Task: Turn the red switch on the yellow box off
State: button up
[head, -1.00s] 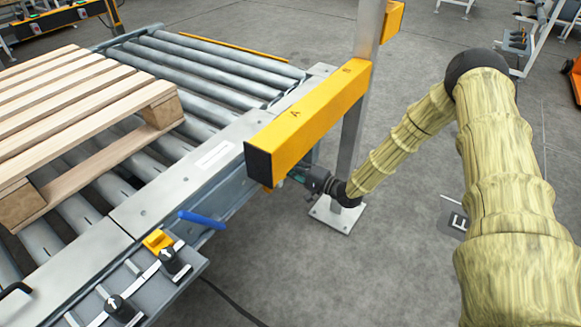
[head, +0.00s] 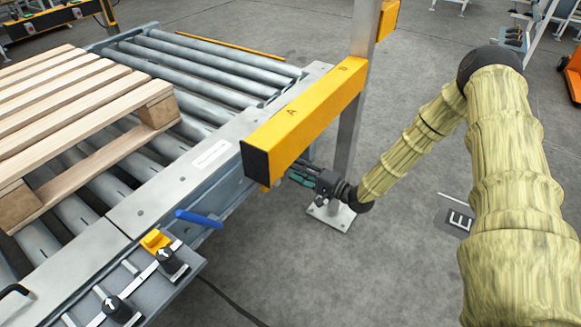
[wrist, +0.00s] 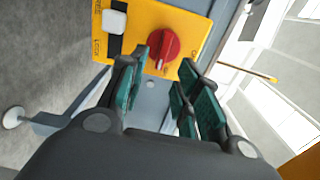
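The yellow box (wrist: 185,22) is at the top of the wrist view, with a round red switch (wrist: 163,48) on its face and a white slider on a dark strip to the left. A pale mark on the switch points toward its lower edge. My gripper (wrist: 166,72) is open and empty, its green-padded fingers reaching toward the switch from below, one on each side in the picture. I cannot tell whether they touch it. In the head view my gripper (head: 302,176) is beside the yellow beam, which partly hides its surroundings; the red switch is hidden there.
The yellow beam (head: 310,108) marked A and B is fixed to a grey post (head: 352,125) close to my gripper. A roller conveyor (head: 215,65) carries a wooden pallet (head: 75,95). A blue handle (head: 199,219) juts from the conveyor edge.

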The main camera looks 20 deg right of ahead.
jog(key=v, duration=0.7)
jog(key=shift+s+d, duration=0.1)
jog(key=shift+d, duration=0.05)
jog(key=s+a+f+n+g+h, duration=0.25)
jog(key=s+a+f, duration=0.25)
jog(key=s+f, duration=0.25)
jog(key=s+a+f+n+g+h, duration=0.2)
jog(key=s+a+f+g+h, duration=0.15)
jog(key=s+a+f, duration=0.35)
jog(key=s+d+f+n+g+h, duration=0.2)
jog(key=s+n+g, duration=0.15)
jog(key=s, duration=0.85)
jog(key=s+d+f+n+g+h, duration=0.1)
jog(key=s+f+n+g+h, duration=0.3)
jog(key=s, duration=0.9)
notch_tip(320, 180, up, 29)
jog(key=m+y+p, duration=0.1)
jog(key=p, duration=2.5)
jog(key=shift+f+m+g, duration=0.15)
jog(key=shift+m+g, duration=0.2)
jog(key=shift+m, duration=0.05)
